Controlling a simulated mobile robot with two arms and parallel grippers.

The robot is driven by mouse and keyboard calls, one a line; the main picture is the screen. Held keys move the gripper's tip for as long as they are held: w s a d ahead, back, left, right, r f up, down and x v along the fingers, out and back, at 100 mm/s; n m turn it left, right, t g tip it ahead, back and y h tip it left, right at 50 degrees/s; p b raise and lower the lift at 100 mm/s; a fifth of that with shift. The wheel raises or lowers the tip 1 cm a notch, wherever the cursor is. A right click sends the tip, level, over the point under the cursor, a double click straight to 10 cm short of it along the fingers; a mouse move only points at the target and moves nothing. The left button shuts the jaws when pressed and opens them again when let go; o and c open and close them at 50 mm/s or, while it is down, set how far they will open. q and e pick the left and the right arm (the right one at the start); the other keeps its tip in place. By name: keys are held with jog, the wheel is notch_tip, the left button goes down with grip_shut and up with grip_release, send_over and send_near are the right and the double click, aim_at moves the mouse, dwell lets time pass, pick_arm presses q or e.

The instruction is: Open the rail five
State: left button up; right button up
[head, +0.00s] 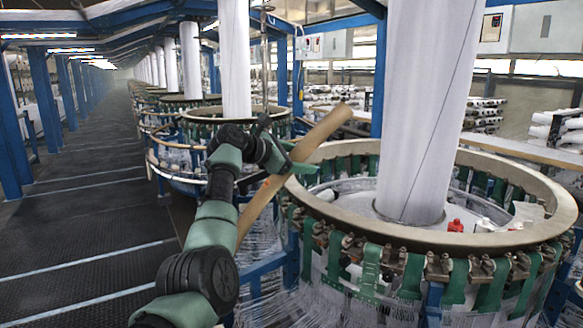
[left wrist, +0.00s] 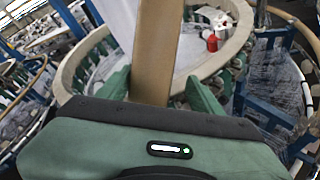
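A tan, plank-like rail (head: 318,133) is tilted above the near left rim of the closest loom, running from lower left to upper right. Its upper end stands free in the air. My left gripper (head: 288,158) is at the rail's middle. In the left wrist view the rail (left wrist: 157,50) runs between the two green fingers of the left gripper (left wrist: 158,85). The left finger lies close along it; a narrow dark strip shows beside the right finger, so I cannot tell whether they grip it. The rail's lower end is partly hidden behind my arm. My right gripper is not in view.
The loom's round beige ring (head: 455,238) carries green straps and surrounds a tall white roll (head: 428,110). A red bottle (head: 456,225) stands inside it. More looms line up behind. A dark ribbed aisle floor (head: 95,200) is clear at left; blue posts (head: 10,140) border it.

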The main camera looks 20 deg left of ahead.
aim_at(294, 157)
pick_arm(q)
jog(key=b+v, duration=0.1)
jog(key=v, duration=0.2)
jog(key=shift+s+a, duration=0.25)
jog(key=shift+s+r, duration=0.15)
jog(key=shift+s, duration=0.1)
jog(key=shift+a, duration=0.1)
jog(key=shift+b+v, duration=0.9)
jog(key=shift+v, duration=0.45)
jog(key=b+v, duration=0.1)
jog(key=v, duration=0.5)
jog(key=shift+b, duration=0.3)
jog(key=shift+s+r, duration=0.1)
jog(key=shift+a, duration=0.1)
